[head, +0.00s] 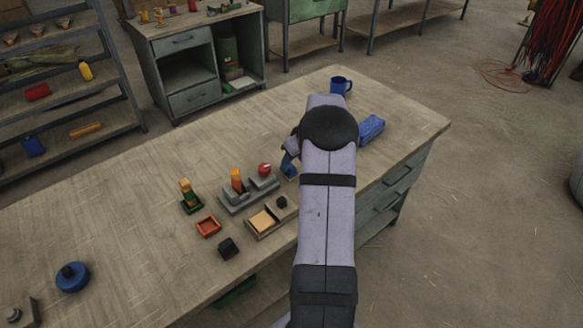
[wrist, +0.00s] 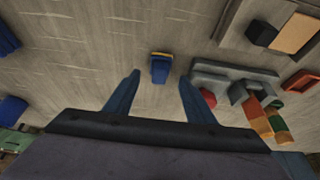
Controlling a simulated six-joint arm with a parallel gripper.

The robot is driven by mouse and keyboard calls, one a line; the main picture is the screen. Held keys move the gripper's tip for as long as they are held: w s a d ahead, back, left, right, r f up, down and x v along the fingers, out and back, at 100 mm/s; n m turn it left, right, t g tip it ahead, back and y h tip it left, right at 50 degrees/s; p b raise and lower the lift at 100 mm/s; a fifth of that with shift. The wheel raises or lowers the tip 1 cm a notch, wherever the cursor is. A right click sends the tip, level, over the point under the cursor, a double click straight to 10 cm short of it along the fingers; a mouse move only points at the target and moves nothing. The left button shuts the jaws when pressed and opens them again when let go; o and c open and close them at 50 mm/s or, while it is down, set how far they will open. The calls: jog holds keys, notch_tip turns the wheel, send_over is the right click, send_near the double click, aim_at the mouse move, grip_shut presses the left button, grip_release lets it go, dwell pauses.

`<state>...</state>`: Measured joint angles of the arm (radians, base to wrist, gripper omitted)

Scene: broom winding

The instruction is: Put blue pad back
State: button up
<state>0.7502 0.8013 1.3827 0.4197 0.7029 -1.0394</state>
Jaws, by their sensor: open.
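In the wrist view a small blue pad (wrist: 160,71) with a yellow strip along one edge lies on the wooden bench. It sits beyond and between my gripper's blue fingers (wrist: 158,98), which are spread apart with nothing between them. In the head view my gripper (head: 290,166) is partly hidden behind my arm, over the bench right of the grey stepped holder. The pad cannot be told apart from the fingers there. The grey stepped holder (head: 243,195) carries an orange block and a red piece (head: 264,169). It also shows in the wrist view (wrist: 212,70), right of the pad.
A tray with a tan pad (head: 262,221), black blocks, an orange-red tray (head: 208,227) and a green-based stack (head: 190,197) stand close by. A blue mug (head: 341,85) and blue pouch (head: 371,130) are at the far right end.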

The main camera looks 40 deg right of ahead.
jog(key=b+v, duration=0.1)
jog(key=v, duration=0.6)
jog(key=s+a+g, duration=0.1)
jog(key=s+a, duration=0.2)
jog(key=a, duration=0.8)
jog(key=s+a+g, duration=0.2)
jog(key=s+a, duration=0.1)
jog(key=a, duration=0.9)
jog(key=s+a+f, duration=0.2)
jog(key=s+a, duration=0.3)
jog(key=s, duration=0.3)
jog(key=s+a+f+g, duration=0.1)
jog(key=s+a+f, duration=0.1)
jog(key=s+a, duration=0.4)
jog(key=shift+s+a+g, duration=0.25)
jog(key=shift+s+g, duration=0.05)
jog(key=shift+s, duration=0.75)
notch_tip(320, 180, down, 36)
jog(key=b, duration=3.6)
